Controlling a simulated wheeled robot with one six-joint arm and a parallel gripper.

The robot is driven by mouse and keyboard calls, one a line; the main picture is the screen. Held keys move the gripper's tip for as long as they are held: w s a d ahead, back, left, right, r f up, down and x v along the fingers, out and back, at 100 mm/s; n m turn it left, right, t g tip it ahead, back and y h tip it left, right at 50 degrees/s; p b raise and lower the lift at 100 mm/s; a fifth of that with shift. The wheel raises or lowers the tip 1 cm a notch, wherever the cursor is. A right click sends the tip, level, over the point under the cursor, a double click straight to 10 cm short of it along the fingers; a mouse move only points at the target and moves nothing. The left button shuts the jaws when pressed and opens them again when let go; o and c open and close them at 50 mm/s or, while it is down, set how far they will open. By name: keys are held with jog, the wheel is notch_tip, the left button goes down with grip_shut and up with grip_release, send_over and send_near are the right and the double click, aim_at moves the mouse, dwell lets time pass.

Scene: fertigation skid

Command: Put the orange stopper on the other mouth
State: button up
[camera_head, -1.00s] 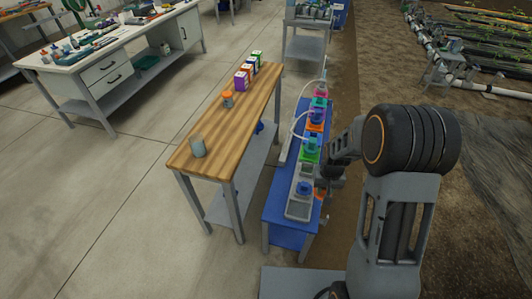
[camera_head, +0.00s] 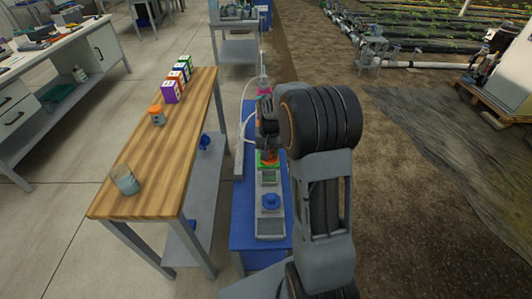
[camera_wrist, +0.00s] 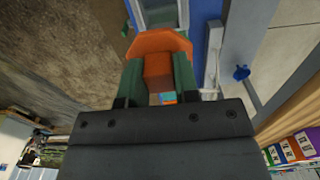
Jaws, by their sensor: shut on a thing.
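The orange stopper (camera_wrist: 160,46) is between the two green fingers of my gripper (camera_wrist: 158,80) in the wrist view. Its wide orange rim shows beyond the fingertips, and its narrower block lies between them. In the head view my gripper (camera_head: 267,145) is over the blue bench, by a green-edged station (camera_head: 268,164), with orange showing at its tip. I cannot tell whether the stopper touches anything below. No open mouth can be clearly made out; my arm hides much of the row of stations.
The blue bench (camera_head: 245,222) carries a blue knob-like piece (camera_head: 271,201) near its front. The wooden table (camera_head: 165,160) to the left holds a grey-green cup (camera_head: 125,182), an orange-topped jar (camera_head: 157,115) and several coloured boxes (camera_head: 172,92).

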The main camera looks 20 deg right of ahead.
notch_tip(320, 180, down, 10)
jog(key=b, duration=0.7)
jog(key=shift+r, duration=0.25)
jog(key=o, duration=1)
jog(key=shift+c, duration=0.2)
notch_tip(320, 180, up, 14)
jog(key=shift+f+p, duration=0.1)
jog(key=shift+p, duration=1.05)
